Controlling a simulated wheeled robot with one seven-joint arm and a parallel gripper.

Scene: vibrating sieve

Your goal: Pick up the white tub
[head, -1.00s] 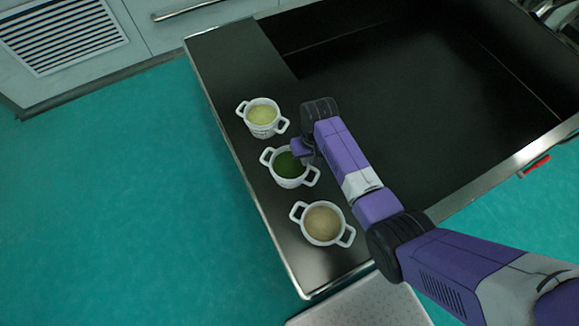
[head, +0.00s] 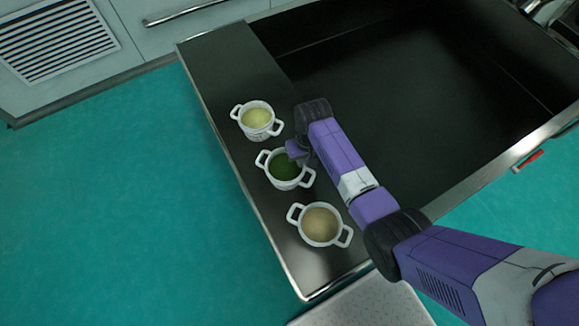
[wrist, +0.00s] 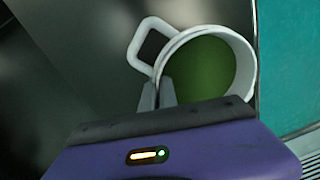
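Three white two-handled tubs stand upright in a row on the dark counter's left strip. The far tub (head: 257,122) has pale yellow contents, the middle tub (head: 286,169) green, and the near tub (head: 320,225) tan. My gripper (head: 294,155) is at the right side of the middle tub, pointing down. In the wrist view, my gripper (wrist: 158,95) has its fingertips close together, one on each side of the wall of the green-filled tub (wrist: 249,62), beside a handle. I cannot tell whether they press on the wall. The lower finger ends are partly hidden.
The metal-edged counter (head: 200,75) drops to the teal floor (head: 90,210) on the left. A large dark recess (head: 420,80) lies right of the tubs. A grey speckled surface (head: 360,305) is at the bottom. A red handle (head: 528,160) is on the right edge.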

